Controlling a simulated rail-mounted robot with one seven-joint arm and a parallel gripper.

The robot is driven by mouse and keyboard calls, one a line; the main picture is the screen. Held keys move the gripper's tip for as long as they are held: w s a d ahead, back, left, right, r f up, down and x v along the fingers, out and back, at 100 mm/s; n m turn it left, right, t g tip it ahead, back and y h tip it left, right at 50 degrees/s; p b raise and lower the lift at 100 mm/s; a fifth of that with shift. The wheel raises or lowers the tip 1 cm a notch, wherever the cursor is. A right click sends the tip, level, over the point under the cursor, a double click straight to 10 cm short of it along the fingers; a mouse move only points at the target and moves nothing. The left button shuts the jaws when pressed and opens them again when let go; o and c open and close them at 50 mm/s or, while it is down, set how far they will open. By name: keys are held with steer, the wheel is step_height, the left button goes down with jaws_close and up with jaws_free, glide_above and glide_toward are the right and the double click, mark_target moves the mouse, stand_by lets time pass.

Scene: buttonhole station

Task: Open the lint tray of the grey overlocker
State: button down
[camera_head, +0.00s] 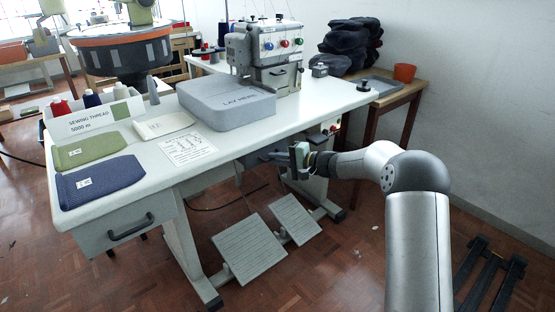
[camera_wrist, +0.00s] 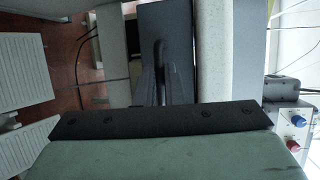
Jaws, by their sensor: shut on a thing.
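The grey overlocker (camera_head: 268,50) stands at the back of the white table, with coloured knobs on its face. A dark grey tray (camera_head: 262,156) shows under the table's front edge, below the overlocker; I take it as the lint tray. In the wrist view its dark front (camera_wrist: 178,30) carries a black upright handle (camera_wrist: 160,56). My gripper (camera_head: 287,161) is at this front, below the tabletop, shut on the handle. How far out the tray stands is hard to tell.
The white table (camera_head: 320,108) bears a grey padded block (camera_head: 226,103), folded cloths and thread spools. A drawer (camera_head: 128,230) with a black handle hangs at the table's left. Foot pedals (camera_head: 250,248) stand below. A side table (camera_head: 405,92) with an orange pot is at right.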

steer(key=s+d+b, duration=0.5)
steer(key=s+d, duration=0.5)
steer(key=s, duration=0.1)
steer(key=shift+s+d, duration=0.2)
steer(key=shift+d, duration=0.15)
steer(key=c, duration=1.5)
jaws_free()
steer(key=shift+c, duration=0.2)
steer(key=p+v, duration=0.3)
steer(key=v, duration=1.4)
steer(key=shift+d+p, duration=0.25)
steer(key=shift+p, duration=0.15)
steer(key=shift+a+r, duration=0.1)
steer(key=shift+r, duration=0.1)
